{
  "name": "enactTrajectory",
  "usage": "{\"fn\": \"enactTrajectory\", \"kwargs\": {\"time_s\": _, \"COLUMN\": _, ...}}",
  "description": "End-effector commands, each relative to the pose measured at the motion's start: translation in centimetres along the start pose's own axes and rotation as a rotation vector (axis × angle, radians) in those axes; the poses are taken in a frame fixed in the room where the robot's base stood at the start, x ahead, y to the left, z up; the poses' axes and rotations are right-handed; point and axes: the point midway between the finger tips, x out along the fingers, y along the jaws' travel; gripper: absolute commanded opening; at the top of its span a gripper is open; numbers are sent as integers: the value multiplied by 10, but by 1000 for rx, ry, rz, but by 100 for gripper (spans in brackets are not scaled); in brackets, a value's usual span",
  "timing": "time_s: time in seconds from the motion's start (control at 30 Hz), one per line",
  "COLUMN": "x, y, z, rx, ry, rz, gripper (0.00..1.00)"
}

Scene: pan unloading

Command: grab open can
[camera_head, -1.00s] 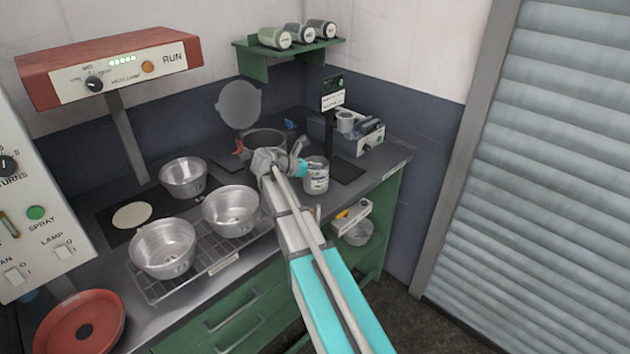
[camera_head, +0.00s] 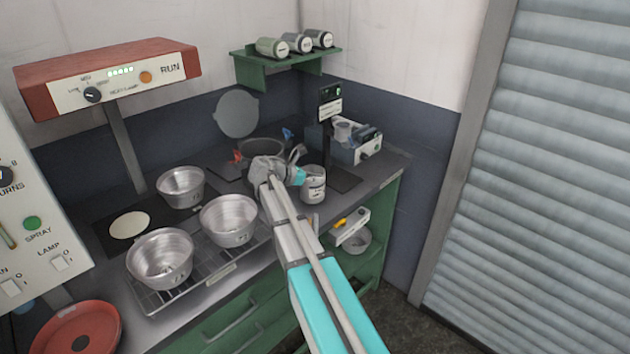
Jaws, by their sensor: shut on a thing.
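The open can (camera_head: 314,186) is a small pale metal can with a dark-printed label. It stands upright near the right part of the counter, beside a dark pot (camera_head: 262,151). My gripper (camera_head: 302,168) is at the can's upper left side, shut on it. The wrist and cyan part of my gripper hide part of the can's left edge. I cannot clearly see the fingertips or whether the can's base touches the counter.
Several metal bowls (camera_head: 228,220) stand left of my arm, some on a wire rack (camera_head: 190,296). A scale-like box (camera_head: 368,150) and a dark post (camera_head: 328,125) stand behind the can. Several closed cans sit on a green wall shelf (camera_head: 290,60). A red round pan (camera_head: 60,335) is front left.

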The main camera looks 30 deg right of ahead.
Motion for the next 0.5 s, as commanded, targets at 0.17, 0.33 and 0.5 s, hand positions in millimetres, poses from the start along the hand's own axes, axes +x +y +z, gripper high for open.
{"fn": "enactTrajectory", "kwargs": {"time_s": 0.17, "x": -4, "y": 0, "z": 10, "rx": 1, "ry": -2, "rz": 0, "gripper": 0}}
{"fn": "enactTrajectory", "kwargs": {"time_s": 0.33, "x": -9, "y": 0, "z": 23, "rx": 1, "ry": -2, "rz": 0, "gripper": 0}}
{"fn": "enactTrajectory", "kwargs": {"time_s": 0.5, "x": -17, "y": -10, "z": 39, "rx": 1, "ry": -2, "rz": 0, "gripper": 0}}
